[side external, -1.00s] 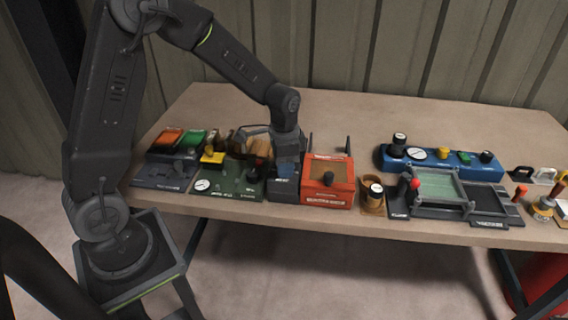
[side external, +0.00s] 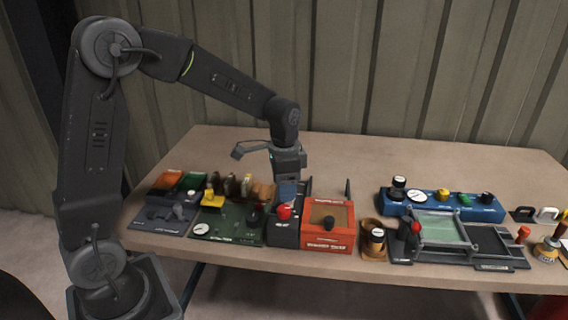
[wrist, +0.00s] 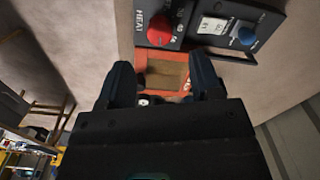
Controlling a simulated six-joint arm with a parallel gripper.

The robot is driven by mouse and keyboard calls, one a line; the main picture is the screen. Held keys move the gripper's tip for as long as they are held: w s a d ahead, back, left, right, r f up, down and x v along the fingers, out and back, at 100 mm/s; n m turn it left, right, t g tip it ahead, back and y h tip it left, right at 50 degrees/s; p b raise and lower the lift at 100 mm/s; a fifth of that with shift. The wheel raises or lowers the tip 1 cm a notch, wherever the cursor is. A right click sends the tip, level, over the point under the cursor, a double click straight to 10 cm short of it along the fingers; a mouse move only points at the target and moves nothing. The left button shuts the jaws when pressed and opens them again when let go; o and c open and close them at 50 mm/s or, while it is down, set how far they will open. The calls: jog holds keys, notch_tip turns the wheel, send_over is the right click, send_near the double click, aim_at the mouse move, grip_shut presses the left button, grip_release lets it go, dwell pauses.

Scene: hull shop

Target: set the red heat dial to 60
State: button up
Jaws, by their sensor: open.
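The red heat dial (side external: 284,211) sits on a dark panel (side external: 282,234) near the table's front, just left of an orange box. In the wrist view the red dial (wrist: 160,30) is at the top, with "HEAT" and scale numbers beside it. I cannot tell its setting. My gripper (side external: 287,196) hangs pointing down just above the panel, by the dial. In the wrist view my gripper (wrist: 161,66) has its two dark fingers apart with nothing between them, and the dial lies beyond the fingertips.
The orange box (side external: 328,238) with a black knob stands close on the right. A green panel (side external: 226,224) with several parts is close on the left. The table's back is clear.

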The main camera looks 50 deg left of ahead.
aim_at(283, 208)
notch_tip(283, 208, up, 6)
jog(key=shift+r, duration=0.25)
jog(key=s+d+r+n+t, duration=0.2)
jog(key=s, duration=0.7)
jog(key=s+d+r+n+t, duration=0.2)
jog(key=s+d+n+t, duration=0.1)
jog(key=s, duration=0.7)
jog(key=shift+d+t, duration=0.2)
jog(key=shift+t, duration=0.1)
